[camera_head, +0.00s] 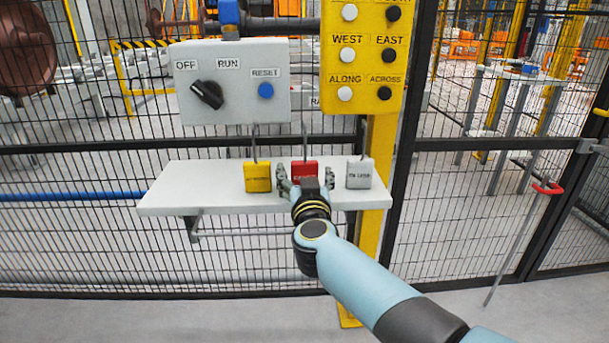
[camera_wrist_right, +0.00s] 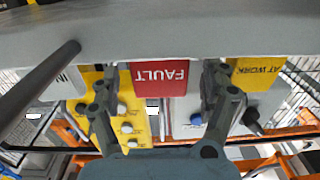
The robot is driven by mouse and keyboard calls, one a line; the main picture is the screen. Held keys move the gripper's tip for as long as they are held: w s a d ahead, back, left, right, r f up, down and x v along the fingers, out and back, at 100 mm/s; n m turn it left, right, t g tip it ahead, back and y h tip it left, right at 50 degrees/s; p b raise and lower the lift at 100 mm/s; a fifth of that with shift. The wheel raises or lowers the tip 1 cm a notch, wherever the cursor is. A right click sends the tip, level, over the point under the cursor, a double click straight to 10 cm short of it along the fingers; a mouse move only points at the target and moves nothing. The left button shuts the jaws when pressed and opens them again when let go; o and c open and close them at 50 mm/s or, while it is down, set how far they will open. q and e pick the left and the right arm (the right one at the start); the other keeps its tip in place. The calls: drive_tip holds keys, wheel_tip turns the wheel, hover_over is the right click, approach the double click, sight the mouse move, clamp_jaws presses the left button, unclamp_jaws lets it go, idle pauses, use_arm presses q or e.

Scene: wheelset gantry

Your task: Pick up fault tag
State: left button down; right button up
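The red fault tag (camera_head: 304,168) stands upright on the white shelf (camera_head: 213,184), between a yellow tag and a white tag. In the right wrist view the fault tag (camera_wrist_right: 160,78) shows its word upside down. My right gripper (camera_head: 305,175) is at the fault tag, with one finger on each side of it. In the wrist view the fingers of this gripper (camera_wrist_right: 160,90) are apart, and gaps show between them and the tag's edges. It is open. My left gripper is in neither view.
The yellow tag (camera_head: 257,177) and the white tag (camera_head: 360,173) stand close on either side. Behind are a grey panel (camera_head: 232,105) with a knob and blue button, a yellow button panel (camera_head: 365,70), and a black mesh fence. Free shelf shows at the left.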

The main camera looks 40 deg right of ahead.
drive_tip(key=c, duration=1.1)
drive_tip(key=shift+r, duration=0.15)
